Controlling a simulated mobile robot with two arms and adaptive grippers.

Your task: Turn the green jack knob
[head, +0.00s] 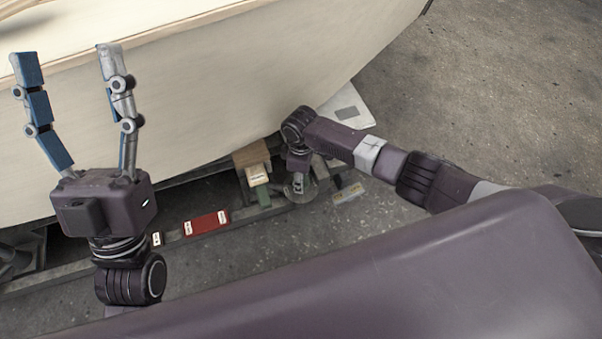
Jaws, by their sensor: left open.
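A small green part of the jack (263,196) shows low beside the hull, under a cream block (257,174). A grey round piece (297,191) sits just right of it; I cannot tell whether this is the knob. My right gripper (299,183) points down at the grey piece, right of the green part. Its fingers are too small and covered to tell if they touch or grip anything. My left gripper (67,61) is open and empty, raised with its fingers up in front of the hull, far left of the jack.
The pale plywood hull (190,100) fills the upper left, above a grey metal rail (185,228). A red item (206,223) with white labels lies on the rail. A whitish panel (347,108) lies behind my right wrist. Bare concrete floor (500,90) is clear at upper right.

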